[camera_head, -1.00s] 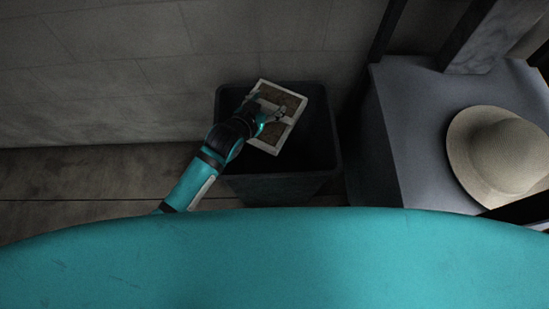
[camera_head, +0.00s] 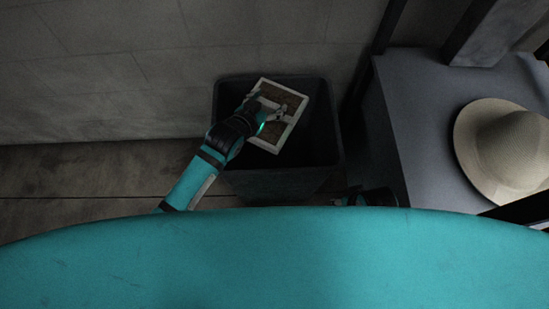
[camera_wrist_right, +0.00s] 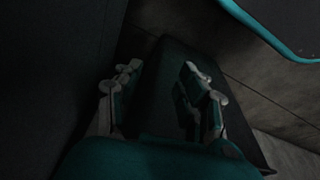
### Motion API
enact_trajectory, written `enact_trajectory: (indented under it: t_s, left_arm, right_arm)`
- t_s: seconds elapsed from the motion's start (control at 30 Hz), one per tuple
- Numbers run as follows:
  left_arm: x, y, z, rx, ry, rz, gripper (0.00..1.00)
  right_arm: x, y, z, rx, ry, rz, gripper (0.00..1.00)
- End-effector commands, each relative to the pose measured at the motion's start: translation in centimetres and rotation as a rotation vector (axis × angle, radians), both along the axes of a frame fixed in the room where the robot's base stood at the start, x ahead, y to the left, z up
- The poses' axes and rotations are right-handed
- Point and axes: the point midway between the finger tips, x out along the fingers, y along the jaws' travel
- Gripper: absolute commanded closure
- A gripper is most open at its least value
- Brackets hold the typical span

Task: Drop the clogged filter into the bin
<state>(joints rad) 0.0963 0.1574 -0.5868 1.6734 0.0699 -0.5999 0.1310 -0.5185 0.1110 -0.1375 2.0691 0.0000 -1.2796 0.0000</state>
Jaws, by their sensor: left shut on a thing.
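The clogged filter (camera_head: 289,97) is a flat pale frame with brown panels. It is over the mouth of the dark bin (camera_head: 272,184) in the head view, tilted. My left gripper (camera_head: 273,113) is shut on the filter and reaches in from the lower left. The bin's inside is dark, and its floor cannot be made out. My right gripper (camera_wrist_right: 162,82) shows in the right wrist view with its fingers apart and nothing seen held between them. A dark box-like shape lies beyond those fingers, too dim to name surely.
A grey table-like surface (camera_head: 425,125) with a straw hat (camera_head: 505,145) on it stands right of the bin. A tiled wall (camera_head: 110,85) is behind. Bare wooden floor (camera_head: 80,185) lies left of the bin.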

Motion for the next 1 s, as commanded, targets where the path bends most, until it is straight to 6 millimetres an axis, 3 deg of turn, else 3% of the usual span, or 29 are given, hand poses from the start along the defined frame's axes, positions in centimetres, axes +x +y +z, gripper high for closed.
enact_trajectory:
  t_s: [0.4,0.6,1.0]
  left_arm:
    - [0.0,0.0,-1.4,-0.002,-0.003,0.000,0.74]
    - [0.0,0.0,-3.1,-0.001,-0.003,0.000,0.74]
    - [0.0,0.0,-3.2,-0.001,-0.003,0.000,0.74]
  right_arm:
    - [-0.6,-0.2,5.9,0.001,-0.034,-0.004,0.60]
    - [-1.4,-0.3,7.2,0.002,-0.047,-0.006,0.60]
    - [-1.6,-0.4,7.9,0.001,-0.049,-0.007,0.60]
